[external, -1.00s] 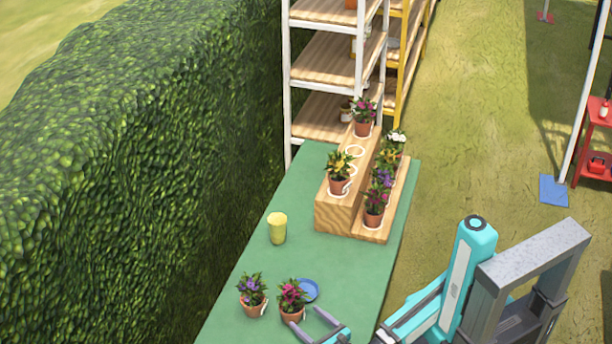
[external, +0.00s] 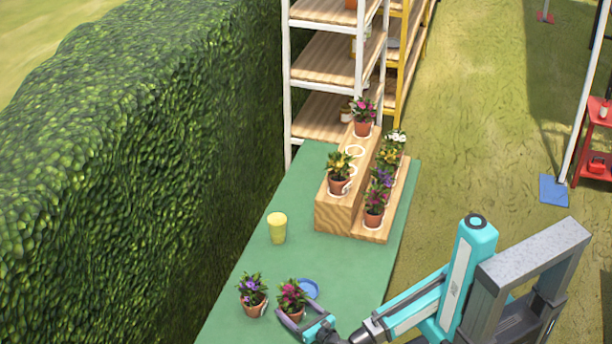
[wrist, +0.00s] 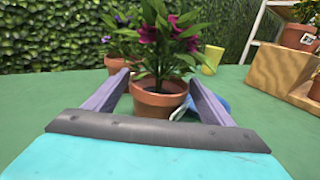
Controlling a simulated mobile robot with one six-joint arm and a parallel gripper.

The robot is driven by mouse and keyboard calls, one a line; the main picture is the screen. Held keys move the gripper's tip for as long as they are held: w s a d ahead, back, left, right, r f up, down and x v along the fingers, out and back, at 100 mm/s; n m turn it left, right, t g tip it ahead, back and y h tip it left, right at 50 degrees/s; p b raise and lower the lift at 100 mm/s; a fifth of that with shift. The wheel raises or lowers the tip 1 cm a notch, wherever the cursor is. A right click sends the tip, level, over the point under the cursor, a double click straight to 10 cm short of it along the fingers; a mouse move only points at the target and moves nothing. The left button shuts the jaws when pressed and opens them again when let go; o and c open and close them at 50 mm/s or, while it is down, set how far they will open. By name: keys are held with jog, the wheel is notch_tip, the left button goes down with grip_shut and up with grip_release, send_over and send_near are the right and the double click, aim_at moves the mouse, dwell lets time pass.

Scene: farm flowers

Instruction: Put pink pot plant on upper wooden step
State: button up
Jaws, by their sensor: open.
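The pink pot plant (external: 293,297), with magenta flowers in a terracotta pot, stands upright on the green table. It also shows in the wrist view, with its pot (wrist: 160,100) between my fingers. My gripper (external: 293,317) is open, with a finger on each side of the pot; the wrist view shows a gap between the fingers and the pot. The upper wooden step (external: 349,196) is the taller back level of the stand. It holds a yellow-flowered pot (external: 339,186) at the near end and a pink-flowered pot (external: 362,128) at the far end, with white rings between them.
A purple-flowered pot (external: 253,307) stands close left of the pink pot plant. A blue saucer (external: 309,289) lies just behind it. A yellow cup (external: 277,228) stands farther back. Several pots line the lower step (external: 370,236). A hedge borders the table's left side.

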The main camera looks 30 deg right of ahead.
aim_at(284, 302)
jog(key=shift+w, duration=0.1)
jog(key=shift+p+x, duration=0.35)
jog(key=shift+x, duration=2.2)
jog(key=shift+a+r, duration=0.1)
jog(key=shift+r, duration=0.05)
jog(key=shift+c, duration=0.4)
jog(key=c, duration=1.7)
jog(key=shift+r, duration=0.15)
